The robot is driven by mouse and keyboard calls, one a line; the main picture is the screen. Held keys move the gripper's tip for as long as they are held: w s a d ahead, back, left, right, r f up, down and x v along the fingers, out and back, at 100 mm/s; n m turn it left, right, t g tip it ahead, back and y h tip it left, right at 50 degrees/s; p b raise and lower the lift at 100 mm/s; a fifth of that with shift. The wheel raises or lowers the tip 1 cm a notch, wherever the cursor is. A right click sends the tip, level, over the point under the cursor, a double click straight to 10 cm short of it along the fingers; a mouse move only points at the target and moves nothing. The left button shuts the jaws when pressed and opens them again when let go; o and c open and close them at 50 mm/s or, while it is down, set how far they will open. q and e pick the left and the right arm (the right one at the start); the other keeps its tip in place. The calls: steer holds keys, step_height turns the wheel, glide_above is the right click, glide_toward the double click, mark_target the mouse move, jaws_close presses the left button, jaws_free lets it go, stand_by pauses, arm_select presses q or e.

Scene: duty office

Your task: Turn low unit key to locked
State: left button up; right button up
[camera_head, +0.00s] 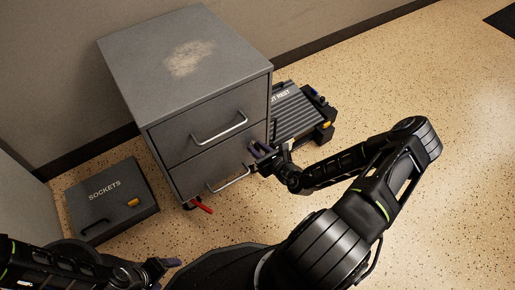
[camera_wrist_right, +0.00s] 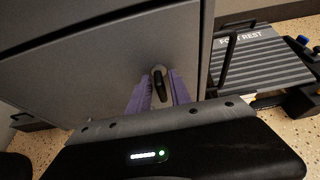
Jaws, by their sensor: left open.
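The low unit is a grey two-drawer cabinet (camera_head: 178,128) with a scuffed top. Its dark key (camera_wrist_right: 159,88) sits in a lock on the lower drawer front, near the right edge. The key stands close to upright in the right wrist view; its lock marking cannot be read. My right gripper (camera_head: 262,150) is at the front of the cabinet. Its purple fingers (camera_wrist_right: 159,92) stand on either side of the key, with a gap visible; the key is hidden in the head view. My left gripper (camera_head: 168,264) is open and empty, low in the head view, away from the cabinet.
A dark case marked SOCKETS (camera_head: 104,205) lies on the floor left of the cabinet. A ribbed foot rest (camera_head: 296,118) stands to its right. A red item (camera_head: 201,205) lies below the lower drawer. Two bar handles (camera_head: 220,127) stick out.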

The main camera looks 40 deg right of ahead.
jaws_close()
